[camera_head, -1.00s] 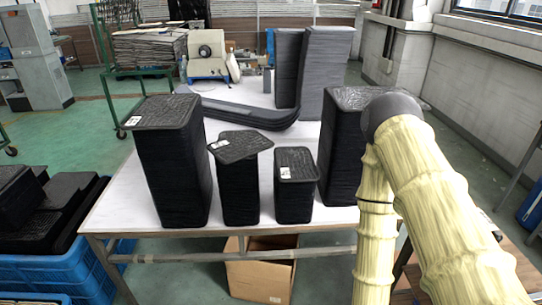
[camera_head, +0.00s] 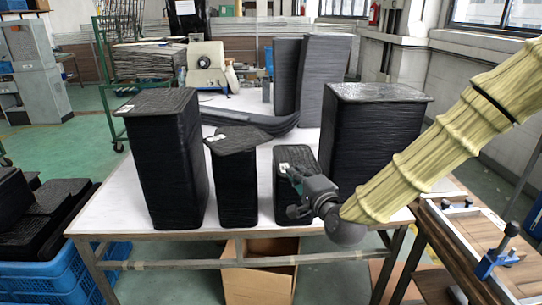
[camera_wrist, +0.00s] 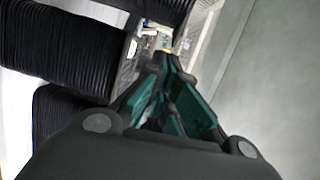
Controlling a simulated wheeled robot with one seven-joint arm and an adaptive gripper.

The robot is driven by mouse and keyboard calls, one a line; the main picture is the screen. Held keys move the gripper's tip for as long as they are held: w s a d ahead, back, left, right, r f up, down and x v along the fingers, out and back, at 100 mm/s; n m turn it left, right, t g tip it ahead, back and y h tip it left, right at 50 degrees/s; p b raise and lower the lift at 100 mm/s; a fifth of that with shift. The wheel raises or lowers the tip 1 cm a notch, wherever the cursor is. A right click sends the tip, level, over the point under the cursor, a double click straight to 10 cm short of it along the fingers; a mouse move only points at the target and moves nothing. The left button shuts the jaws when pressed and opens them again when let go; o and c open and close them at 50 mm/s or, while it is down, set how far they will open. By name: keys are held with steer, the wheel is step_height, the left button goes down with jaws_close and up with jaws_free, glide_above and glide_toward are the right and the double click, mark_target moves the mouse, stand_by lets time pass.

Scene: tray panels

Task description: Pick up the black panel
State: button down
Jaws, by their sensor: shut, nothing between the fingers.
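Several stacks of black panels stand upright on the white table. They are a tall left stack (camera_head: 168,165), a narrower stack (camera_head: 236,188) with a skewed top panel (camera_head: 238,138), a small stack (camera_head: 287,160) and a large right stack (camera_head: 368,140). Which panel is meant cannot be told. My gripper (camera_head: 293,194) is shut and empty, in front of the small stack, hiding part of its front and right side. Whether it touches is unclear. In the wrist view, the teal-padded fingers (camera_wrist: 164,58) converge, with ribbed black stacks (camera_wrist: 62,55) to their left.
The white table (camera_head: 115,205) has its front edge below my gripper. Curved black parts (camera_head: 250,118) and tall dark stacks (camera_head: 322,75) stand behind. A cardboard box (camera_head: 258,275) is underneath, a blue crate (camera_head: 75,270) at left, and a wooden bench (camera_head: 480,240) at right.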

steer(key=shift+t, duration=0.3)
steer(key=x, duration=0.3)
steer(key=r+p+x, duration=0.1)
steer(key=x, duration=0.3)
steer(key=r+p+x, duration=0.1)
steer(key=x, duration=0.2)
steer(key=shift+w+r, duration=0.15)
steer(key=shift+w, duration=0.05)
steer(key=shift+w+a+p, duration=0.5)
steer(key=shift+a, duration=0.35)
steer(key=shift+w+a+p, duration=0.15)
steer(key=shift+w+a, duration=0.05)
steer(key=shift+a, duration=0.25)
steer(key=shift+w+a+p, duration=0.15)
steer(key=shift+w+a, duration=0.1)
steer(key=shift+a, duration=0.2)
